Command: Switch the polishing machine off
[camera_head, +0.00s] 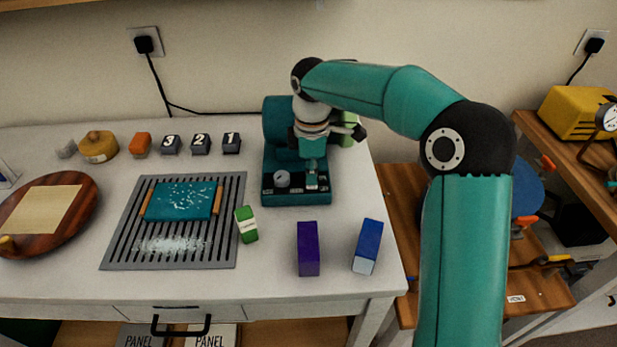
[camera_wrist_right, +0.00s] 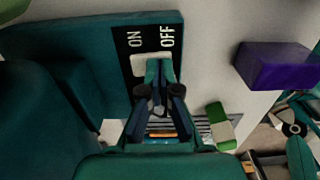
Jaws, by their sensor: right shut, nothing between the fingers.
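The teal polishing machine (camera_head: 283,128) stands at the back right of the white table. Its black front panel carries a pale round dial (camera_head: 282,179) and a switch area. In the right wrist view the panel shows the words ON and OFF (camera_wrist_right: 167,37) side by side, with a pale switch (camera_wrist_right: 140,66) by them. My right gripper (camera_head: 312,182) is shut and empty, pointing down at the panel. Its fingertips (camera_wrist_right: 158,72) overlap part of the switch, on the OFF side. I cannot tell whether they touch it or which way it is set. My left gripper is out of view.
A purple box (camera_head: 308,248), a blue box (camera_head: 368,246) and a green-and-white block (camera_head: 246,224) lie in front of the machine. A slatted grey tray (camera_head: 118,255) holds a teal slab (camera_head: 183,201). Numbered blocks (camera_head: 200,145) stand left of the machine.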

